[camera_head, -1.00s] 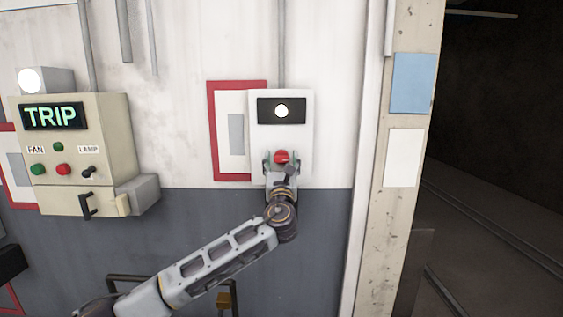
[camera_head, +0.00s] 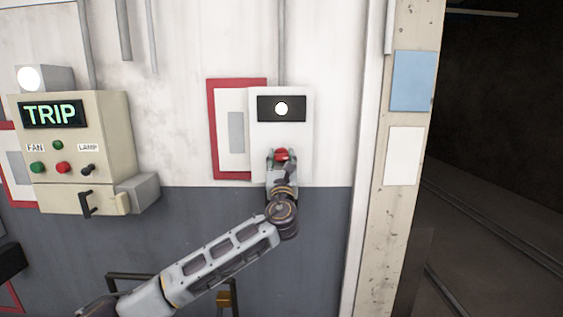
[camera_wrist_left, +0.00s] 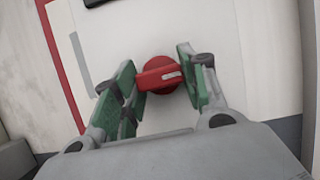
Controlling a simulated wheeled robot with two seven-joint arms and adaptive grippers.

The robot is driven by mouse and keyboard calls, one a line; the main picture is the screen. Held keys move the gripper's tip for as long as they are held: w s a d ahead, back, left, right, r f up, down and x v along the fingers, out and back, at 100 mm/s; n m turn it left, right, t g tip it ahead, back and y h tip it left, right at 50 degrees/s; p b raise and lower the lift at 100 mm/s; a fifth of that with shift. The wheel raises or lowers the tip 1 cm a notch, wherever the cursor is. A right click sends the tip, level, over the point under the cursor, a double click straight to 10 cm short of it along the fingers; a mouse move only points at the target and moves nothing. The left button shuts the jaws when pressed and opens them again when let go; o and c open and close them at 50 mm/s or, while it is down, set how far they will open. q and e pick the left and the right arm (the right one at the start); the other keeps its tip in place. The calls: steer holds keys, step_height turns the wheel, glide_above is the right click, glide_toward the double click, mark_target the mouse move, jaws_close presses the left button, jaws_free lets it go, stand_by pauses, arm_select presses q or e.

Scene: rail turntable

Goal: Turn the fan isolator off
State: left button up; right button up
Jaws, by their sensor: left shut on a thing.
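The isolator box (camera_head: 304,136) is a white box on the wall, with a lit white lamp (camera_head: 281,108) in a black panel. Its red rotary knob (camera_head: 281,155) sits low on the front. In the left wrist view the knob (camera_wrist_left: 158,75) has a bar handle lying nearly level, with a pale mark near its right end. My left gripper (camera_head: 282,158) reaches it from below. Its green-padded fingers (camera_wrist_left: 160,84) are shut on the knob, one on either side. The fingers partly hide the knob in the head view. My right gripper is in neither view.
A beige control box (camera_head: 115,140) at left shows a lit TRIP sign (camera_head: 50,114), FAN and LAMP controls and a black handle (camera_head: 86,204). A red-framed panel (camera_head: 212,130) is beside the isolator. A concrete post (camera_head: 404,220) and dark tunnel stand at right.

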arm_select(q)
steer(key=shift+d+f+n+y+b, duration=0.1)
steer(key=shift+n+y+b, duration=0.7)
steer(key=shift+n, duration=0.6)
steer(key=shift+d+f+n+y+b, duration=0.1)
steer(key=shift+n+y+b, duration=0.4)
steer(key=shift+n+b, duration=0.7)
steer(key=n+g+y+b, duration=0.1)
steer(key=n, duration=0.2)
steer(key=shift+r+n+y, duration=0.1)
steer(key=shift+n+y, duration=0.2)
steer(key=shift+r+n+g+y, duration=0.1)
steer(key=shift+n+g+y, duration=0.35)
steer(key=shift+n, duration=0.65)
steer(key=n+g+y+b, duration=0.1)
steer(key=n, duration=0.2)
steer(key=shift+d, duration=0.1)
steer(key=shift+r+n+g, duration=0.1)
steer(key=shift+n+g, duration=0.25)
steer(key=shift+n, duration=0.85)
steer(key=n+g, duration=0.1)
steer(key=n, duration=0.3)
steer(key=shift+r+g+p, duration=0.1)
steer(key=shift+g+p, duration=0.25)
steer(key=shift+g, duration=0.05)
steer(key=shift+n+y, duration=0.25)
steer(key=shift+n, duration=0.55)
steer(key=shift+g, duration=0.3)
